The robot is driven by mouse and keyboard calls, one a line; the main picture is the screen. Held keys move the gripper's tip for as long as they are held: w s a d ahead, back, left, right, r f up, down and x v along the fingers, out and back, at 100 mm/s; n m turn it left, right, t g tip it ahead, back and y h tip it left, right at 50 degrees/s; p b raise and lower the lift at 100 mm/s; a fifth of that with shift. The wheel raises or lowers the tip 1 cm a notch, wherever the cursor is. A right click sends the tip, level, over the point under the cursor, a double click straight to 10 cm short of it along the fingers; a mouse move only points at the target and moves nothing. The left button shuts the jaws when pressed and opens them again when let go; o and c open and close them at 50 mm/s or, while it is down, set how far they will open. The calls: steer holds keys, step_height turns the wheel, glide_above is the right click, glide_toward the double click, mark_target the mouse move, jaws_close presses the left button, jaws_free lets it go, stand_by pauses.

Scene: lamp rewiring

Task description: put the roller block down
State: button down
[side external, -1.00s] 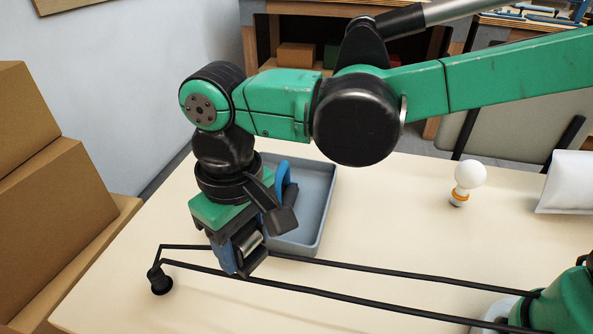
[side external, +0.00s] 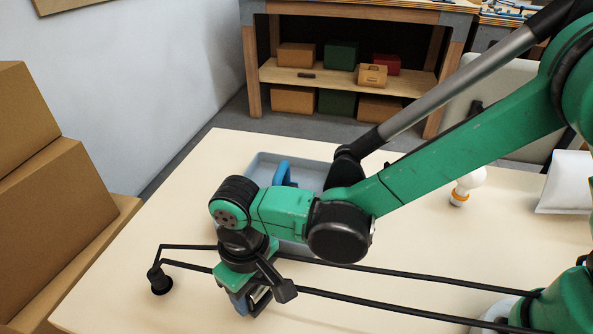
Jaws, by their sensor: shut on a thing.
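My gripper (side external: 252,303) points down over the front left part of the table. It is shut on the roller block (side external: 238,302), of which only a small blue part shows between the dark fingers. The block is low, at or close to the table top; I cannot tell whether it touches. The gripper overlaps the front black cord in the picture. The rest of the block is hidden by my gripper and wrist.
A grey tray (side external: 262,165) with a blue curved thing (side external: 283,172) lies behind my wrist. A white bulb (side external: 470,180) and a white padded thing (side external: 568,182) stand at right. Cardboard boxes (side external: 60,230) flank the left.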

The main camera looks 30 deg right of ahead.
steer(key=shift+c, duration=1.1)
jaws_free()
steer(key=shift+f, duration=0.15)
step_height(320, 180, up, 12)
steer(key=shift+r, duration=0.1)
steer(key=d+m+t, duration=0.4)
steer(key=d+t, duration=0.3)
steer(key=d, duration=1.8)
steer(key=shift+s+r+m, duration=0.2)
steer(key=shift+s+m, duration=0.1)
steer(key=shift+a, duration=0.1)
